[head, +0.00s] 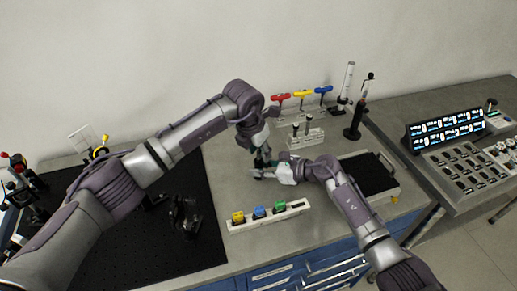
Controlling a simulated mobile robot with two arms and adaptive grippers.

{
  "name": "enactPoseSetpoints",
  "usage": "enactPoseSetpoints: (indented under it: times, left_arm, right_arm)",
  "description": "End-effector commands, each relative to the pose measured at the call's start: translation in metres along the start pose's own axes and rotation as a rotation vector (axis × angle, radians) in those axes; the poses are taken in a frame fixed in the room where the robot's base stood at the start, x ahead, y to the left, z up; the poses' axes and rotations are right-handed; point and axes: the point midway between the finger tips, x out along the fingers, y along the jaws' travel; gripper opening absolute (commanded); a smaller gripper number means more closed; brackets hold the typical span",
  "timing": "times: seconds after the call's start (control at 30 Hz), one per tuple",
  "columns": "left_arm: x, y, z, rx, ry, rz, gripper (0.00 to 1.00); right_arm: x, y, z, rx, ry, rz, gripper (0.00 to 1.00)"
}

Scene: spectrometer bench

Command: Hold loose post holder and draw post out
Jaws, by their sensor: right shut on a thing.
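A small dark upright post holder (259,174) stands on the grey bench in the middle of the head view, mostly hidden by my grippers. My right gripper (262,172) comes in from the right, low over the bench, and is shut on it. My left gripper (262,155) points down from above, just over the right one. The post is hidden at the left fingers, and I cannot tell whether they are closed on it.
A white rail with yellow, blue and green blocks (268,216) lies in front. Behind stand a rack of coloured-handled drivers (301,97), a small clear rack (305,138) and tall posts (354,131). A black breadboard (150,235) is left, a black-topped box (366,174) right.

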Motion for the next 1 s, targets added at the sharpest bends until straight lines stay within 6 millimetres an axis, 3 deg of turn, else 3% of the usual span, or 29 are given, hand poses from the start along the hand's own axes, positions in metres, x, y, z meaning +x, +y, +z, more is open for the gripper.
enactPoseSetpoints:
  times: [0.03, 0.23, 1.0]
  left_arm:
    - [0.0, 0.0, 0.0, 0.0, 0.0, 0.0, 0.32]
    - [0.0, 0.0, 0.0, 0.0, 0.0, 0.0, 0.0]
    - [-0.018, 0.001, 0.005, 0.0, -0.001, 0.001, 0.0]
  right_arm:
    - [0.0, 0.0, 0.0, 0.0, 0.0, 0.0, 0.0]
    - [0.0, 0.0, 0.0, 0.0, 0.001, 0.0, 0.0]
    - [0.0, 0.0, 0.0, 0.0, 0.001, 0.0, 0.0]
